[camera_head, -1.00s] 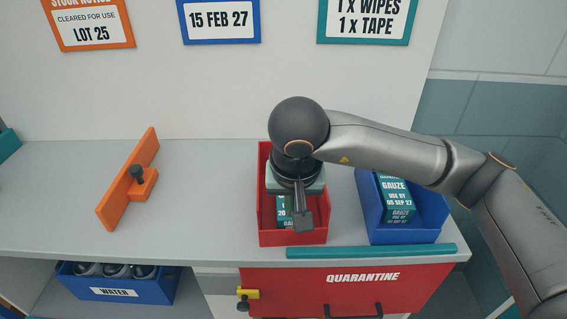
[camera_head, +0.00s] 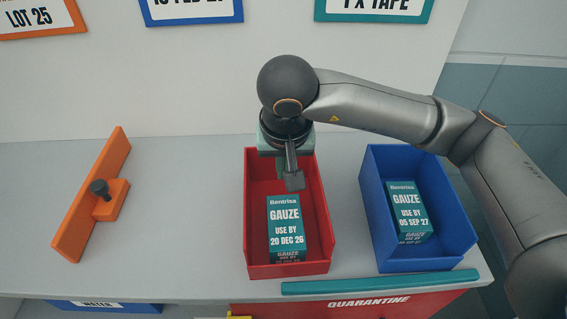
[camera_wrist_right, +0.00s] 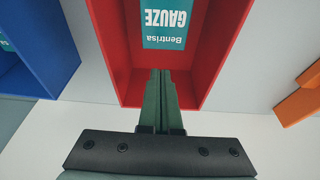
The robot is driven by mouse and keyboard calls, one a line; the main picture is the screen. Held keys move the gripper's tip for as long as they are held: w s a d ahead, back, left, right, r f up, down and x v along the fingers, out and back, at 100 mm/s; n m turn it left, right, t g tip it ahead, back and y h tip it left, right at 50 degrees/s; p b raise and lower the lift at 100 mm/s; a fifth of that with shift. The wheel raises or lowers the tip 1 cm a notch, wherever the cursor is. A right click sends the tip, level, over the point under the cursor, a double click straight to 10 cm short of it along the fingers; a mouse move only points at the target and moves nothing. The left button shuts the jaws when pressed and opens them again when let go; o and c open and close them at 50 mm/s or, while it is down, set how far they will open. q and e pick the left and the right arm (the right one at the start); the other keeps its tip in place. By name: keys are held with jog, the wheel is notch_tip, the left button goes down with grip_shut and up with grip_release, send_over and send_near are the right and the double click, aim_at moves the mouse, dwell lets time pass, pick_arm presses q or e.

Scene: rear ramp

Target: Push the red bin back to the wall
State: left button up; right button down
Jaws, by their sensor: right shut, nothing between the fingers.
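The red bin (camera_head: 322,235) stands upright on the grey shelf in the head view, its near end close to the teal strip. A teal gauze box (camera_head: 287,225) lies in it, reading "use by 20 Dec 26". The far end of the bin is partly hidden by my right arm. My right gripper (camera_head: 281,168) is shut and empty, pointing down at the bin's far end. In the right wrist view its green fingers (camera_wrist_right: 160,72) overlap the red bin (camera_wrist_right: 215,60); I cannot tell whether they touch it. My left gripper is not in view. The wall (camera_head: 180,80) rises behind the shelf.
A blue bin (camera_head: 460,235) with another gauze box (camera_head: 408,210) stands to the right. A teal strip (camera_head: 380,282) runs along the shelf's front edge. An orange bracket with a dark knob (camera_head: 85,205) stands at left. The shelf (camera_head: 190,220) between bracket and red bin is clear.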

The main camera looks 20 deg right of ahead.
aim_at(283, 182)
jog(key=p+x, duration=0.1)
jog(key=x, duration=0.8)
jog(key=shift+f, duration=0.4)
jog(key=shift+w+d+r+p, duration=0.1)
jog(key=shift+w+d+p, duration=0.1)
jog(key=shift+w, duration=0.4)
jog(key=shift+w+d+r+p, duration=0.1)
jog(key=shift+w+d, duration=0.05)
jog(key=shift+w, duration=0.4)
jog(key=shift+w+d, duration=0.15)
jog(key=shift+w, duration=0.55)
